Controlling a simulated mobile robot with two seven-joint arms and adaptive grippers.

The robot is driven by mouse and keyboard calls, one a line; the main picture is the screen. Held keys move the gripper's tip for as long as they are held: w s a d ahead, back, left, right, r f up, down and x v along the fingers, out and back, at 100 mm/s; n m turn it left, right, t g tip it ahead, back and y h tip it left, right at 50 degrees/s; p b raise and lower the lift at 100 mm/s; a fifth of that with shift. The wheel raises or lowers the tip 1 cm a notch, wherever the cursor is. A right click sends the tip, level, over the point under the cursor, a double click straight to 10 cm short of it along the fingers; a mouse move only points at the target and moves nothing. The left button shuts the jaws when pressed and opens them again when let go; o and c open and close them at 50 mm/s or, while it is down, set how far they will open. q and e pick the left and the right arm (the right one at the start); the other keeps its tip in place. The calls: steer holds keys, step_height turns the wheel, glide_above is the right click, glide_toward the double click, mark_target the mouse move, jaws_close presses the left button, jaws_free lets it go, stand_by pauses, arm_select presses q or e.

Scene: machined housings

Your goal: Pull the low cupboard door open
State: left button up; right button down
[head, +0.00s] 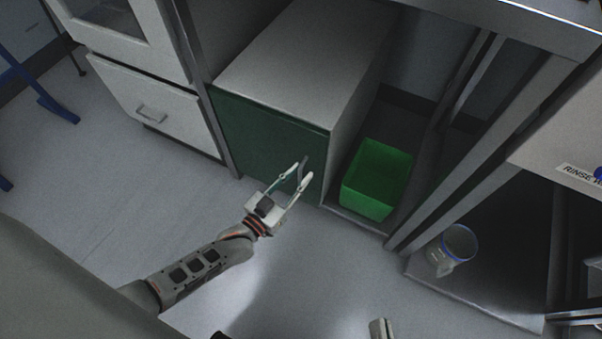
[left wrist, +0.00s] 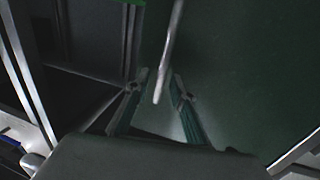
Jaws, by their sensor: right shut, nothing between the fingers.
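The low cupboard has a dark green door (head: 262,140) under a grey top (head: 300,55), and the door looks closed. A thin upright bar handle (head: 302,168) is near the door's right edge; it also shows in the left wrist view (left wrist: 170,50). My left gripper (head: 296,176) is open in front of the door. Its fingers (left wrist: 158,92) lie either side of the handle's end, apart from it as far as I can see. My right gripper (head: 380,328) shows only partly at the bottom edge of the head view, shut and empty, away from the cupboard.
A bright green bin (head: 376,180) stands just right of the cupboard. Metal frame posts (head: 470,150) rise further right, with a clear cup with a blue rim (head: 456,245) on a low dark shelf. White drawers (head: 155,105) stand left. The floor (head: 120,190) before the door is clear.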

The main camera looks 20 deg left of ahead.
arm_select(q)
steer(key=shift+w+d, duration=0.1)
steer(key=shift+w, duration=0.25)
jaws_close()
steer(key=shift+s, duration=0.1)
